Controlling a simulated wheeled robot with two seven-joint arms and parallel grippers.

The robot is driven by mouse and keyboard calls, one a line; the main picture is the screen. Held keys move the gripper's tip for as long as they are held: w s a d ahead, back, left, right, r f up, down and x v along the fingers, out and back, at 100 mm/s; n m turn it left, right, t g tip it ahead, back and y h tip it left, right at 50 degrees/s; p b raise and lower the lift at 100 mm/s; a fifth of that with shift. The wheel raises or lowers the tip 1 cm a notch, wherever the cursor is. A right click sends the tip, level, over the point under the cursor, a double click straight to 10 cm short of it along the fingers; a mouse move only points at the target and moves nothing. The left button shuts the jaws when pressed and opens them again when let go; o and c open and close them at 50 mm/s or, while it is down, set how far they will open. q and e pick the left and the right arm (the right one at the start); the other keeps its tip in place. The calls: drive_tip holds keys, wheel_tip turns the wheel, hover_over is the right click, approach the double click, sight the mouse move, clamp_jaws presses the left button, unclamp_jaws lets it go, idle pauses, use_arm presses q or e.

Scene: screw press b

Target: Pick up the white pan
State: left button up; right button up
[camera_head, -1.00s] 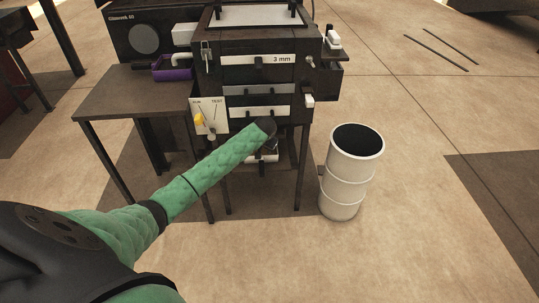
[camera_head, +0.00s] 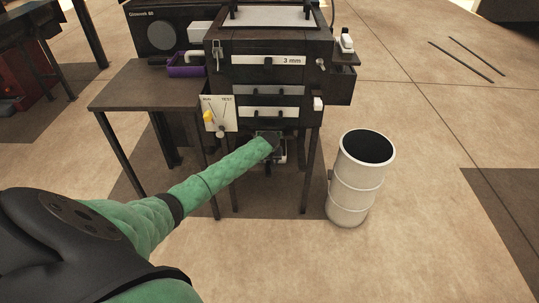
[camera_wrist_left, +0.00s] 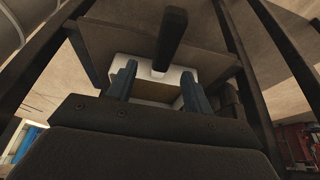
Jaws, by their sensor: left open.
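The white pan (camera_wrist_left: 128,69) shows in the left wrist view as a pale, box-like piece under the press, partly hidden by my fingers. In the head view my arm and gripper hide most of it. My left gripper (camera_wrist_left: 157,90) is open, its two blue-grey fingers on either side of the pan's middle; I cannot tell whether they touch it. In the head view the left gripper (camera_head: 270,147) is low under the press body, between its legs. My right gripper is not in view.
The dark press (camera_head: 270,77) stands on thin legs around my left gripper. A dark side table (camera_head: 135,88) with a purple tray (camera_head: 187,71) is on its left. A white barrel (camera_head: 354,190) stands to the right. The floor in front is clear.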

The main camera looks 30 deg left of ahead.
sight(269, 164)
use_arm(q)
drive_tip(key=shift+x, duration=3.25)
drive_tip(key=shift+s+a, duration=0.15)
drive_tip(key=shift+a, duration=0.05)
drive_tip(key=shift+c, duration=0.2)
clamp_jaws()
